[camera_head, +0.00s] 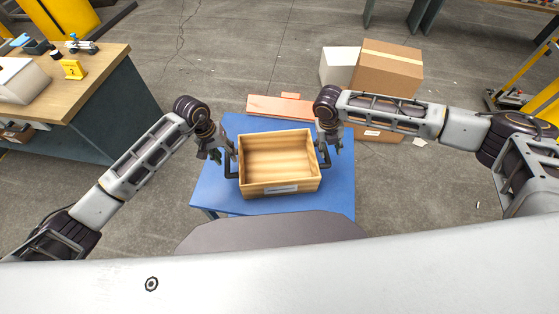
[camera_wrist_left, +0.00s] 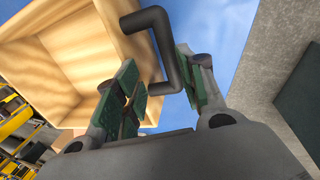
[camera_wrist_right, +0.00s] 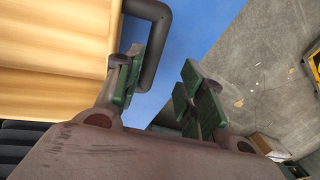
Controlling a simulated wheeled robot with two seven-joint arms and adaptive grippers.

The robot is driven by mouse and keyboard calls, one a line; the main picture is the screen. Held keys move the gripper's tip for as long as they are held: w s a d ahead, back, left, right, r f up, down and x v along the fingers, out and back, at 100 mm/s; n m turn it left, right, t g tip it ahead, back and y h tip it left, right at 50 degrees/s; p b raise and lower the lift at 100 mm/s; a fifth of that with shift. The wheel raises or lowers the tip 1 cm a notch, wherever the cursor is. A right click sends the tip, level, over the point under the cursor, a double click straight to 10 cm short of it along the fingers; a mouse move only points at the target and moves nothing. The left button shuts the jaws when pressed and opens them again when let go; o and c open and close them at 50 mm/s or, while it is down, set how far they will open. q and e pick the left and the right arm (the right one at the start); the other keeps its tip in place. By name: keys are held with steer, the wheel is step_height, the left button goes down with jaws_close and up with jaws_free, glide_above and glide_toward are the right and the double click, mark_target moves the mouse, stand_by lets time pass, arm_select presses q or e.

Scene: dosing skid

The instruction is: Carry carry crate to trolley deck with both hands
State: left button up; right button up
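The carry crate (camera_head: 280,162), an open, empty wooden box with a pale label and dark side handles, sits on a blue tabletop (camera_head: 340,195). My left gripper (camera_head: 222,150) is at the crate's left handle (camera_head: 232,165). In the left wrist view its fingers (camera_wrist_left: 157,58) are apart, with the handle bar (camera_wrist_left: 167,55) between them. My right gripper (camera_head: 331,143) is at the right handle (camera_head: 325,160). In the right wrist view its fingers (camera_wrist_right: 162,60) are apart, with the handle (camera_wrist_right: 155,45) between them, nearer the left finger. I cannot identify a separate trolley deck.
A workbench (camera_head: 105,62) with small items stands at the left. Cardboard boxes (camera_head: 388,68) and a white box (camera_head: 340,66) stand behind the blue table, near an orange-brown board (camera_head: 280,106). Yellow framework (camera_head: 545,85) is at the right edge. Grey floor lies open around the table.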

arm_select(q)
steer(key=shift+r+p, duration=1.35)
steer(key=shift+r, duration=0.2)
arm_select(e)
steer(key=shift+r, duration=1.55)
arm_select(q)
steer(key=shift+r, duration=0.25)
arm_select(e)
steer(key=shift+r, duration=0.25)
steer(key=shift+a, duration=0.1)
